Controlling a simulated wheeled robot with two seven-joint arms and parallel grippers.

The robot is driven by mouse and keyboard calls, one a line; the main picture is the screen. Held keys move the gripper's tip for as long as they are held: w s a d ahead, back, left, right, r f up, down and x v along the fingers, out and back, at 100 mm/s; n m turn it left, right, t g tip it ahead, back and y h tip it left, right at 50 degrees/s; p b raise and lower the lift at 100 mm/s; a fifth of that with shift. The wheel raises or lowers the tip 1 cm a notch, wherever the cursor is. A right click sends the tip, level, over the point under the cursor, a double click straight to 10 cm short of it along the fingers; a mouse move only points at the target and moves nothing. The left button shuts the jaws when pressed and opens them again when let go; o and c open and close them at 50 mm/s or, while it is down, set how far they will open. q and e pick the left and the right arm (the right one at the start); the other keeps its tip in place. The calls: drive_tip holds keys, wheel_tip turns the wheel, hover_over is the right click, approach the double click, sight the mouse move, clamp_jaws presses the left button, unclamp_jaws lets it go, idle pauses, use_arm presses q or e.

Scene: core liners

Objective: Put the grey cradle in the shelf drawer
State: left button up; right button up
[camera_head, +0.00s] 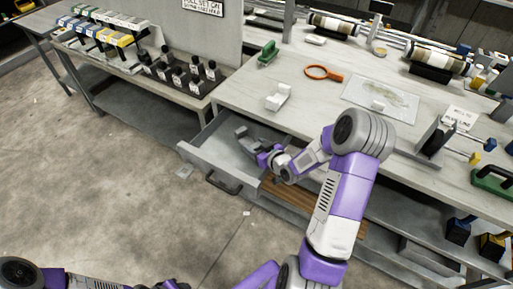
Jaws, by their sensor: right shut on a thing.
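The shelf drawer (207,165) is pulled open below the workbench, its handle facing the open floor. My right gripper (262,152) reaches down into the drawer from the right. It is shut on a grey piece, which looks like the grey cradle (246,137), inside the drawer's outline. The fingers and wrist hide part of the piece, and I cannot tell whether it touches the drawer floor. My left arm shows at the bottom left edge, but its gripper is out of view.
A white cradle-like block (278,98) stands on the workbench (240,86) above the drawer. A green clamp-like object (268,54) and an orange ring-ended tool (323,73) lie farther back. A dark rack of bottles (184,76) is at left.

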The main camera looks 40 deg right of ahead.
drive_tip(key=shift+s+f, duration=0.15)
drive_tip(key=shift+f, duration=0.1)
drive_tip(key=o, duration=1)
drive_tip(key=shift+a, duration=0.1)
drive_tip(key=shift+c, duration=0.2)
drive_tip(key=shift+o, duration=0.4)
drive_tip(key=shift+f, duration=0.15)
drive_tip(key=shift+s, duration=0.1)
drive_tip(key=shift+r+p, duration=0.5)
drive_tip(key=shift+p, duration=0.15)
drive_tip(key=p+v, duration=0.2)
drive_tip(key=v, duration=0.9)
drive_tip(key=shift+s+r+p, duration=0.25)
drive_tip(key=shift+r+p, duration=0.1)
drive_tip(key=shift+r, duration=0.15)
